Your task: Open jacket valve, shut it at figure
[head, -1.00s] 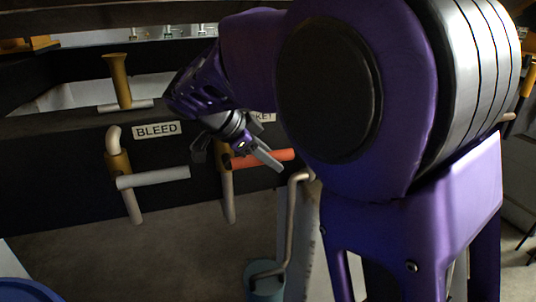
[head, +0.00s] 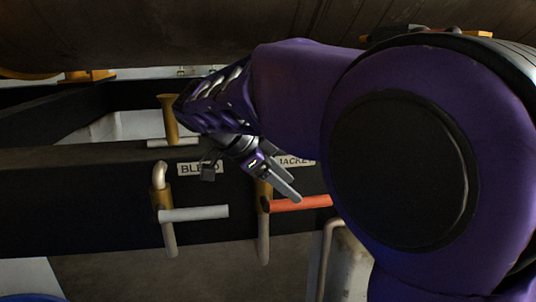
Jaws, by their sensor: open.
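The jacket valve is a brass body on a pipe with a red lever handle (head: 302,203) lying level and pointing right. Its label, JACKET (head: 297,161), shows partly above it. My gripper (head: 290,196) is at the valve, just over the left part of the red lever. Its fingers point down to the right and overlap the lever in the picture. It is open; I cannot tell whether it touches the lever. My arm hides the lever's right end. No gauge or figure shows.
The bleed valve, with a grey lever (head: 195,213), sits to the left under the BLEED label (head: 187,169), partly covered by my gripper. A brass funnel (head: 170,119) stands above it. A dark beam (head: 80,200) carries both valves. A large dark vessel (head: 180,35) spans the top.

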